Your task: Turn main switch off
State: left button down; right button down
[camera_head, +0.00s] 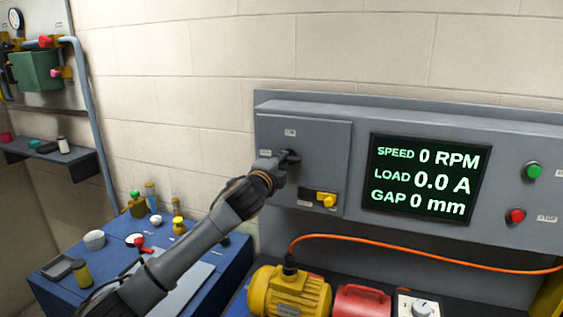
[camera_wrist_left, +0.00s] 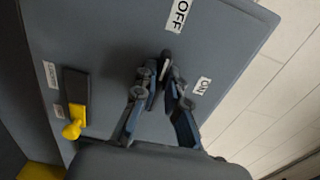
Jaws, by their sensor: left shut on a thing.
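The main switch is on the grey door (camera_head: 318,140) of the control panel. Its dark handle (camera_wrist_left: 165,58) shows between my left gripper's fingers in the wrist view, with a pale mark at its upper end, on the side of the OFF label (camera_wrist_left: 180,14). The ON label (camera_wrist_left: 202,86) is to the right of the fingers. My left gripper (camera_head: 288,159) is at the panel, shut on the switch handle; it also shows in the wrist view (camera_wrist_left: 163,90). The fingers hide most of the handle, so its exact angle is hard to tell. My right gripper is not in view.
A yellow latch (camera_head: 326,199) sits low on the door. A screen (camera_head: 425,178) shows 0 RPM, 0.0 A and 0 mm. Green (camera_head: 533,171) and red (camera_head: 516,215) buttons are at its right. A yellow motor (camera_head: 288,292) and an orange cable (camera_head: 420,252) lie below.

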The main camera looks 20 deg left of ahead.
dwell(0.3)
pick_arm(q)
jog(key=c, duration=1.4)
grip_release()
jog(key=shift+a, duration=0.1)
jog(key=s, duration=1.2)
jog(key=shift+a, duration=0.2)
